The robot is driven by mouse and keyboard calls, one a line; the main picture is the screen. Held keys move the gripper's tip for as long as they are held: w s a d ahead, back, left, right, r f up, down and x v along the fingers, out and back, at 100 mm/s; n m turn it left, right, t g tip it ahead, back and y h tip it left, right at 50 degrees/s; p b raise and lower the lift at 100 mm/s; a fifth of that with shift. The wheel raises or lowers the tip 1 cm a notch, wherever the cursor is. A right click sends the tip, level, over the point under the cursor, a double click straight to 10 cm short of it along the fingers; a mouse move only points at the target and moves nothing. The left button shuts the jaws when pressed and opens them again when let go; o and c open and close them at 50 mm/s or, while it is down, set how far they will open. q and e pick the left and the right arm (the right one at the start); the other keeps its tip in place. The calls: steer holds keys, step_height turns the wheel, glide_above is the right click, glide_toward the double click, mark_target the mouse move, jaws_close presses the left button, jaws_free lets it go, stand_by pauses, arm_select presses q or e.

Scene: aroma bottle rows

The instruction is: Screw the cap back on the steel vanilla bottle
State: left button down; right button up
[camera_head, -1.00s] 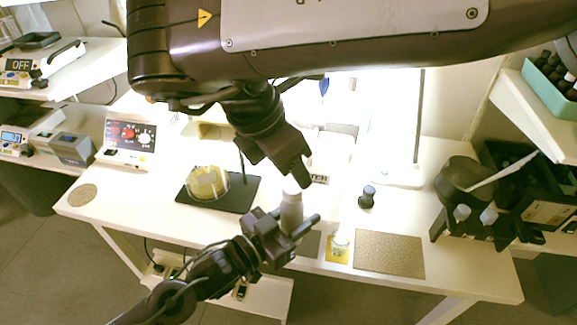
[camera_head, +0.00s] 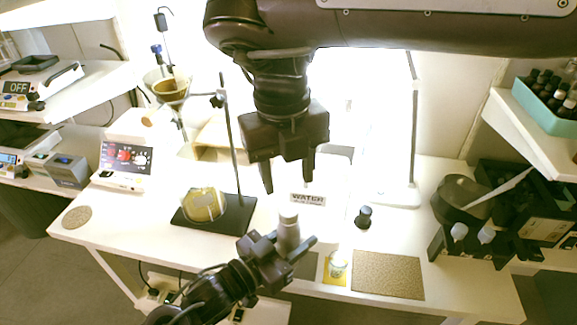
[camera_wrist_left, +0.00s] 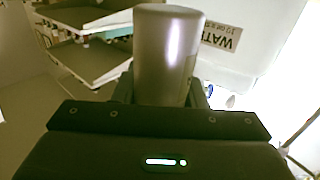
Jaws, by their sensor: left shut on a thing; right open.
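The steel bottle (camera_head: 288,238) stands upright in my left gripper (camera_head: 287,250), which is shut on its body above the front of the bench. In the left wrist view the bottle (camera_wrist_left: 165,60) is a plain grey metal cylinder between the fingers; its label is not seen. A paler, narrower top (camera_head: 288,212) shows on the bottle in the head view; I cannot tell whether this is the cap or the bare neck. My right gripper (camera_head: 288,184) is open, pointing down above the bottle top, apart from it, with nothing seen between its fingers.
A small dark-topped object (camera_head: 363,217) stands right of the bottle. A small jar (camera_head: 338,264) sits on a yellow mat beside a cork mat (camera_head: 388,275). A beaker (camera_head: 203,205) and a stand (camera_head: 235,150) are at left. A dark rack (camera_head: 470,243) is at right.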

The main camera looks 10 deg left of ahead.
mark_target(288, 209)
steer(key=shift+r+n, duration=0.3)
steer(key=shift+n, duration=1.1)
steer(key=shift+f, duration=0.1)
steer(key=shift+f, duration=3.9)
steer(key=shift+c, duration=0.4)
steer(key=c, duration=0.9)
steer(key=m, duration=0.5)
steer(key=shift+w+d, duration=0.1)
steer(key=o, duration=1.1)
